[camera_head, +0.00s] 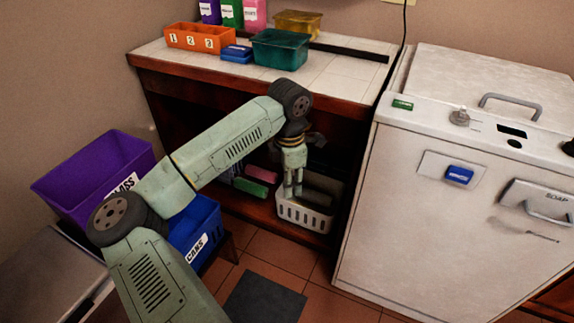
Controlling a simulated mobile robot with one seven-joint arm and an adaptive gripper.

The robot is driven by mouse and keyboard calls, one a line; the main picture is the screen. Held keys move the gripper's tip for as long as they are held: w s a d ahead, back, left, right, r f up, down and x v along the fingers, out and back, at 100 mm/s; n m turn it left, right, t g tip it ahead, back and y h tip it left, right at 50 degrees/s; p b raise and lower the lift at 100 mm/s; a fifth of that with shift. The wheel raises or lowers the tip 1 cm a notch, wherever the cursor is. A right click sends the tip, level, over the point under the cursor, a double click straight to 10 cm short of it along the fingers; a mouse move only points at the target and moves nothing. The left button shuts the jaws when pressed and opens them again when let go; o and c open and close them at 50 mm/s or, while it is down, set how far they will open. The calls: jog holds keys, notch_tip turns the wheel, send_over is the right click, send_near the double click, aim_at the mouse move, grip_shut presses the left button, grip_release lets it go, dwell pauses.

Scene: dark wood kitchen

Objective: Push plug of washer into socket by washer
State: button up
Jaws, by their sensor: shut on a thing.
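The white washer (447,200) stands at the right, with a handle on its lid and a drawer marked SOAP on its front. A dark cord (405,28) hangs down the wall behind the washer's left side from a pale wall plate (397,1), which is cut off by the top edge. I cannot make out a plug or socket holes. My gripper (292,190) points down in front of the counter, over a white basket and left of the washer. Its fingers are close together on something too small to identify.
The tiled counter (337,72) holds an orange numbered bin (195,38), a teal bin (281,50) and a blue box (237,54). The white basket (306,216) is on the shelf below. Purple (70,183) and blue (190,243) bins stand left.

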jog(key=s+d+f+m, duration=0.1)
jog(key=d+f+m, duration=0.2)
jog(key=f+m, duration=0.4)
jog(key=s+d+f+m, duration=0.1)
jog(key=d+f+m, duration=0.2)
jog(key=f+m, duration=0.4)
jog(key=s+d+f+m, duration=0.1)
jog(key=d+f+m, duration=0.2)
jog(key=f+m, duration=0.5)
notch_tip(320, 180, down, 5)
jog(key=shift+d+f, duration=0.15)
jog(key=shift+d, duration=0.1)
